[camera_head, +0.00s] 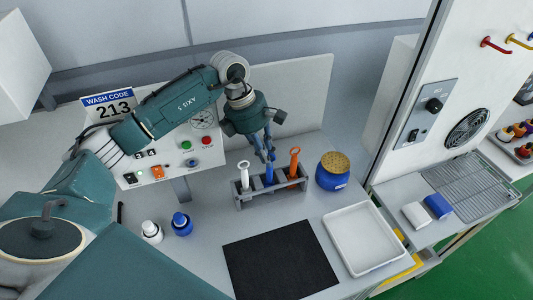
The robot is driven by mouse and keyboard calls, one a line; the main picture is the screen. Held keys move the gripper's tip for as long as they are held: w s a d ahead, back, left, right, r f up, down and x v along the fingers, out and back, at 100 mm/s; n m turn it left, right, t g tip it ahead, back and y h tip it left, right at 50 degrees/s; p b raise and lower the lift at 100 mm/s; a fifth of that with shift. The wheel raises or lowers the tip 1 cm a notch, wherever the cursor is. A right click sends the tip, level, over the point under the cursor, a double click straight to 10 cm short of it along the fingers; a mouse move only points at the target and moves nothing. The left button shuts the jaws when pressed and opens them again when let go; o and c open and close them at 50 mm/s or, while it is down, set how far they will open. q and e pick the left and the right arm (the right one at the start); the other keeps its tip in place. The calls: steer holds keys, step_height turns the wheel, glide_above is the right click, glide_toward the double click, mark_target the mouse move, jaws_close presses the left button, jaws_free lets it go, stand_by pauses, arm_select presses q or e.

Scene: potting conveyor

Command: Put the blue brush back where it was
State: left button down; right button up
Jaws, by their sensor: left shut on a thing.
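The blue brush (269,174) stands upright at the middle of the grey rack (250,204), between a white-handled brush (244,174) and an orange-handled brush (294,163). My left gripper (268,152) comes down from above and is shut on the top of the blue brush. The fingers hide part of the handle. The brush's lower end is hidden by the rack, so I cannot tell how deep it sits. My right gripper is not in view.
A blue jar (332,180) with a tan top stands close right of the rack. A black mat (280,262) and white tray (362,240) lie in front. Two small bottles, one white (151,232) and one blue-capped (181,224), stand left. A control panel (170,165) stands behind.

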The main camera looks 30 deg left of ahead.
arm_select(q)
steer(key=c, duration=1.8)
jaws_free()
steer(key=shift+o, duration=0.2)
steer(key=p+v, duration=0.5)
steer(key=v, duration=0.7)
steer(key=shift+p, duration=0.4)
